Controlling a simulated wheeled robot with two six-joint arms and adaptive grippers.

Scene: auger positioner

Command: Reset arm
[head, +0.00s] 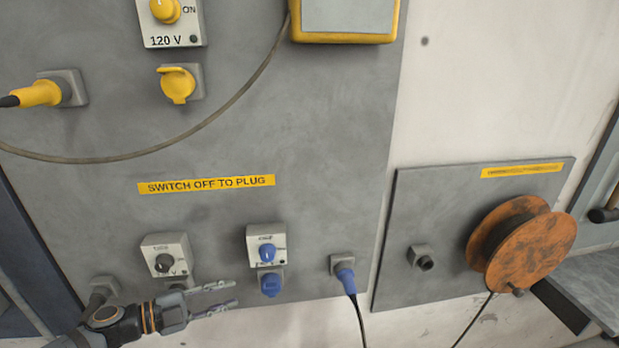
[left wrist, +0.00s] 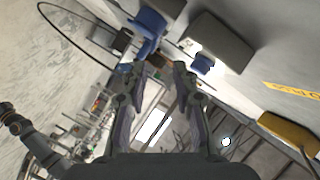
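My left gripper (head: 228,297) is at the bottom left of the head view, in front of the lower part of the grey panel (head: 330,150). Its two fingers are spread apart with nothing between them. It points right, just left of and below the blue socket cover (head: 271,285). In the left wrist view the open fingers (left wrist: 160,72) show with the room behind them, and a blue plug (left wrist: 148,24) lies beyond their tips.
A blue plug (head: 345,278) with a black cable sits in the panel's lower right. A yellow plug (head: 38,94) sits at upper left. Switch boxes (head: 166,254) and (head: 280,242) are near the gripper. An orange cable reel (head: 522,243) stands out on the right panel.

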